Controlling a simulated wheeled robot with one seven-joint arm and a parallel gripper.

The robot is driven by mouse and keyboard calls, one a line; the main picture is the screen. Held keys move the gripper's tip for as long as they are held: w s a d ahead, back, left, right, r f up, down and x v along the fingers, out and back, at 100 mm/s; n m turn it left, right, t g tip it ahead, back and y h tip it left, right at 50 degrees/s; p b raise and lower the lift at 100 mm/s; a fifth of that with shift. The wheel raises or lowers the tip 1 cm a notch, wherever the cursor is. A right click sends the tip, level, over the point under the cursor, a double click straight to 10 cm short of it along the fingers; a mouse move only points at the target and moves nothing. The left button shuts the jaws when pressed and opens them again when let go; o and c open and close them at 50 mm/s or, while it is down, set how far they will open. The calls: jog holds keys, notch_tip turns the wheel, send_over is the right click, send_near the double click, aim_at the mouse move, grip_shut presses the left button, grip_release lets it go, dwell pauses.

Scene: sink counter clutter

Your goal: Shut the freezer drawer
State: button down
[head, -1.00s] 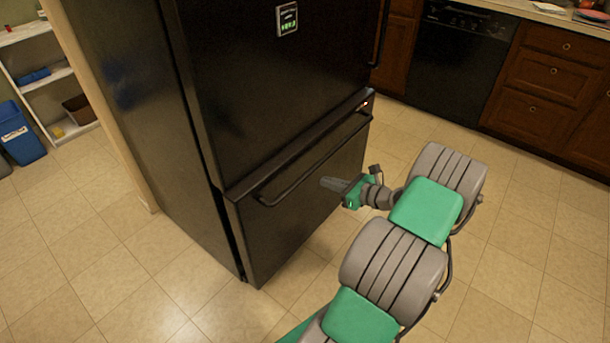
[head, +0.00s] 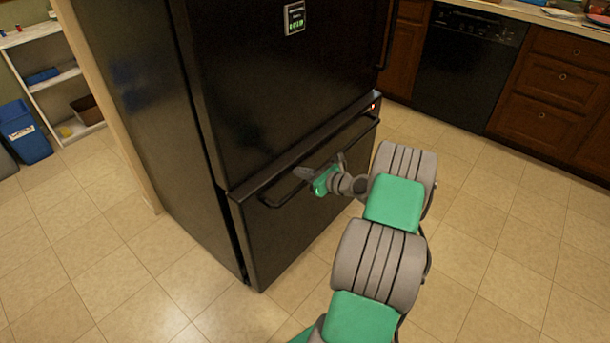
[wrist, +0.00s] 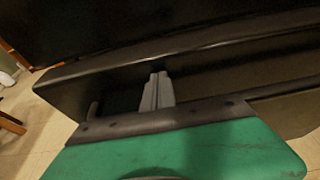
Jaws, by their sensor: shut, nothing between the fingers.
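The freezer drawer (head: 300,235) is the black bottom section of a tall black refrigerator. Its front stands slightly proud of the refrigerator body, with a dark gap along the left side. A long bar handle (head: 353,136) runs across its upper part. My gripper (head: 305,172) is at the drawer front near the middle of the handle, its fingers together and empty. In the wrist view the grey fingers (wrist: 157,92) point at the dark drawer face, below the drawer's top ledge (wrist: 190,60). Whether they touch it I cannot tell. My arm hides part of the drawer's right side.
The upper refrigerator door (head: 270,90) is closed above the drawer. A dishwasher (head: 465,75) and wooden cabinets (head: 555,85) stand at the back right. A blue bin (head: 25,132) and white shelf (head: 60,85) are at the left. The tiled floor around is clear.

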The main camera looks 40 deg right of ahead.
aim_at(294, 166)
jog(key=w, duration=0.2)
jog(key=w+a, duration=0.1)
jog(key=shift+w+a, duration=0.1)
jog(key=shift+w, duration=0.25)
jog(key=shift+w+r, duration=0.2)
jog(key=shift+w, duration=0.05)
jog(key=shift+r, duration=0.1)
